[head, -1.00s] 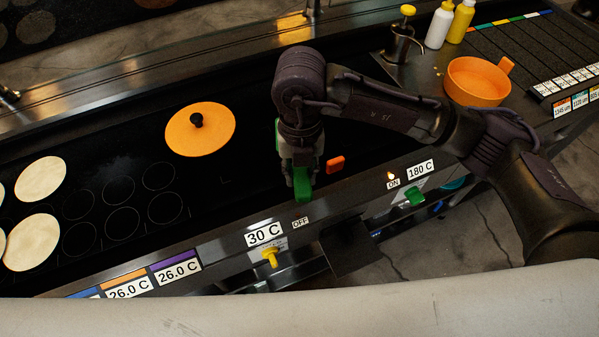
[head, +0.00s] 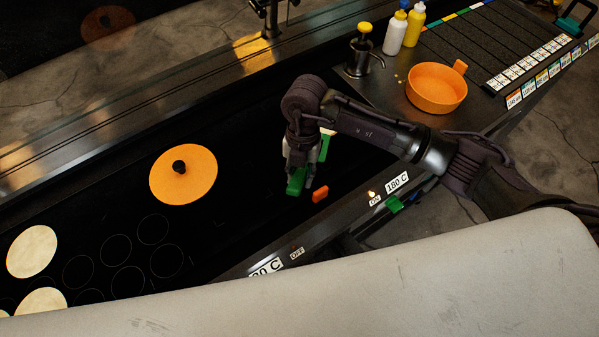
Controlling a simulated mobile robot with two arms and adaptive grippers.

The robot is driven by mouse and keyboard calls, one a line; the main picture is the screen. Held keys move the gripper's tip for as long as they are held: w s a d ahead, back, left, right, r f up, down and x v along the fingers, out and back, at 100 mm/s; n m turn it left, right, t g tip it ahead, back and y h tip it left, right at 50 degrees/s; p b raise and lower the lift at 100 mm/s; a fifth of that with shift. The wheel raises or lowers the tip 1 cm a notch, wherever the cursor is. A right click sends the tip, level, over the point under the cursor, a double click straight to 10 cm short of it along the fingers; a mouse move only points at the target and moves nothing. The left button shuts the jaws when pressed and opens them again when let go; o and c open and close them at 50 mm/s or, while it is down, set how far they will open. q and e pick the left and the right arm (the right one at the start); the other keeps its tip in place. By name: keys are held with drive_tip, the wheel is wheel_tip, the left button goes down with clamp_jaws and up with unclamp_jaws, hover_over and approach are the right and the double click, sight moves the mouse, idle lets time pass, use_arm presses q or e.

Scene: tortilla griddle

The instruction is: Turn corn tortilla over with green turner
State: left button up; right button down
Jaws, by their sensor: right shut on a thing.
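My right gripper (head: 303,180) is over the dark griddle (head: 235,215), right of its middle. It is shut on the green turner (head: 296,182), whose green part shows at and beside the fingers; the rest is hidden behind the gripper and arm. A small pale edge (head: 328,132) shows just behind the gripper; I cannot tell what it is. Two pale round tortillas (head: 32,251) (head: 42,302) lie at the far left, the lower one partly cut off by a light foreground surface. I cannot tell which is corn. My left gripper is not in view.
An orange lid (head: 190,172) with a black knob lies left of my gripper. A small orange piece (head: 320,194) is close to the fingers. An orange pan (head: 437,88), a pump dispenser (head: 362,50) and bottles (head: 395,32) stand at upper right. Empty outlined circles mark the griddle's left part.

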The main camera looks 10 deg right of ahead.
drive_tip(key=f+b, duration=0.2)
drive_tip(key=f, duration=0.1)
drive_tip(key=f+b, duration=0.2)
drive_tip(key=shift+w+d, duration=0.1)
drive_tip(key=shift+w, duration=0.2)
drive_tip(key=shift+f+b, duration=0.6)
drive_tip(key=shift+f, duration=0.2)
drive_tip(key=shift+w+d+f, duration=0.1)
drive_tip(key=shift+w+f, duration=0.15)
drive_tip(key=shift+w, duration=0.05)
drive_tip(key=shift+t, duration=0.6)
drive_tip(key=w+b, duration=0.1)
drive_tip(key=w+d+f+b, duration=0.1)
drive_tip(key=w+b, duration=0.1)
drive_tip(key=w+d+f+b, duration=0.1)
drive_tip(key=w, duration=0.1)
drive_tip(key=shift+d, duration=0.2)
drive_tip(key=shift+h, duration=0.3)
drive_tip(key=w+b, duration=0.1)
drive_tip(key=w+d+b, duration=0.1)
drive_tip(key=w+b, duration=0.1)
drive_tip(key=w, duration=0.1)
drive_tip(key=shift+d+f, duration=0.25)
drive_tip(key=shift+d, duration=0.15)
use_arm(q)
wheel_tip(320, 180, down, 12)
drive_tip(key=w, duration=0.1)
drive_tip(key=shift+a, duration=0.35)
use_arm(e)
drive_tip(key=shift+r, duration=0.15)
